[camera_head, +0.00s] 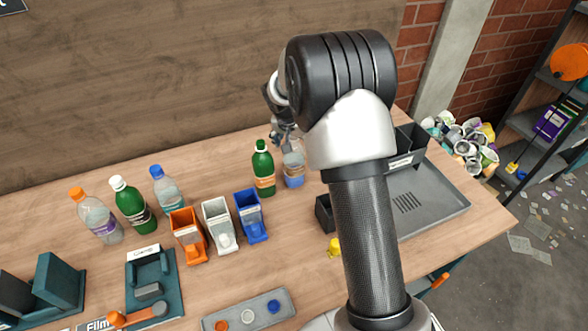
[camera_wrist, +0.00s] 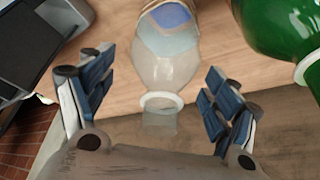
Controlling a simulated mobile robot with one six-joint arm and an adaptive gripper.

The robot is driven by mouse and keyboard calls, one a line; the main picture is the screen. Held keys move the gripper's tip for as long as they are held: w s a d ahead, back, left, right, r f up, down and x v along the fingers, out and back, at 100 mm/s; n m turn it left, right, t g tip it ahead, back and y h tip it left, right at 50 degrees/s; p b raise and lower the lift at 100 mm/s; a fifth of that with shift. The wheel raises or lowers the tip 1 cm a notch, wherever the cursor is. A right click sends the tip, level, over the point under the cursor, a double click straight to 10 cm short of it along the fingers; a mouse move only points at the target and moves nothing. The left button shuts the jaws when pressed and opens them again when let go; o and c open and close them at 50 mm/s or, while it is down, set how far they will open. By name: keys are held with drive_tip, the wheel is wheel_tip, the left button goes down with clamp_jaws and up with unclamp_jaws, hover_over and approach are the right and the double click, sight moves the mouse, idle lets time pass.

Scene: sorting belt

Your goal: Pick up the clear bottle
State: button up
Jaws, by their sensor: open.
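A clear bottle (camera_head: 293,169) with a blue label and no cap stands on the table, partly hidden behind my arm and gripper. In the wrist view the clear bottle (camera_wrist: 161,68) lies between my gripper's two fingers, its open white-rimmed neck pointing toward the palm. My gripper (camera_wrist: 152,88) is open, with a visible gap on each side of the bottle. Only part of my gripper (camera_head: 282,130) shows in the head view, just above the bottle. Two more clear bottles, one orange-capped (camera_head: 98,219) and one blue-capped (camera_head: 166,188), stand at the left.
A green bottle (camera_head: 264,170) stands close beside the clear one and shows in the wrist view (camera_wrist: 287,28). Another green bottle (camera_head: 133,206) is further left. Orange (camera_head: 188,237), white (camera_head: 219,227) and blue (camera_head: 250,216) bins stand in front. A grey tray (camera_head: 440,205) is at the right.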

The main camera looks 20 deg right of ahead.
drive_tip(key=shift+c, duration=0.2)
drive_tip(key=c, duration=1.5)
